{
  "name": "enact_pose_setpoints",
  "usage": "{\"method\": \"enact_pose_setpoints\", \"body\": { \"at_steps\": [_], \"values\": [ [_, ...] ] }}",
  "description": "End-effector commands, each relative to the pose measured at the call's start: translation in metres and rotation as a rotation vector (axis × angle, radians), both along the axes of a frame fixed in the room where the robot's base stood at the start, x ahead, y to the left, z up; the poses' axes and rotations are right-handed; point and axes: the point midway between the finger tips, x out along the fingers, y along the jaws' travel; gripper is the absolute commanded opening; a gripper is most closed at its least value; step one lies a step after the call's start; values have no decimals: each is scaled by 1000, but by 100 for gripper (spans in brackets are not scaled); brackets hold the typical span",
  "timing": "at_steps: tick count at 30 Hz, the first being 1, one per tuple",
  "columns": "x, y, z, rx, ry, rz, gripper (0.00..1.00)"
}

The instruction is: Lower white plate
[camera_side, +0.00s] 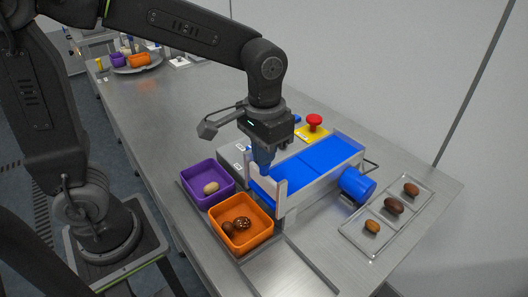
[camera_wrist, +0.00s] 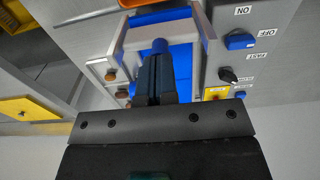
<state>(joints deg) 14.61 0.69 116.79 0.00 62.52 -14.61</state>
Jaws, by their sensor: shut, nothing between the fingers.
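The white plate (camera_side: 280,192) stands upright at the near end of the blue conveyor belt (camera_side: 305,160), like a gate frame across it. In the wrist view a white frame (camera_wrist: 196,62) shows around the fingertips, with the blue belt (camera_wrist: 160,16) beyond. My gripper (camera_side: 264,165) points down just above the plate's upper middle. Its blue-tipped fingers are together and empty, and they also show in the wrist view (camera_wrist: 160,50). Whether the fingertips touch the plate cannot be told. My fingers hide part of the plate.
A purple bin (camera_side: 190,190) holds one pale date; an orange bin (camera_side: 262,237) holds dark dates. Both stand left of the conveyor. A clear tray (camera_side: 363,243) with three dates lies right. A red stop button (camera_side: 314,121) stands behind. Switches, including a blue knob (camera_wrist: 240,41), line the conveyor's side.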

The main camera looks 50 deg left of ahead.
Motion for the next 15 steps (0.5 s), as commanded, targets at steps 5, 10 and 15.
{"method": "enact_pose_setpoints", "body": {
  "at_steps": [5, 10, 15],
  "values": [
    [0, 0, -5, 0, 0, 0, 0],
    [1, 0, 2, -1, -2, 0, 0],
    [1, 0, 15, -1, -2, 0, 0]
  ]
}}
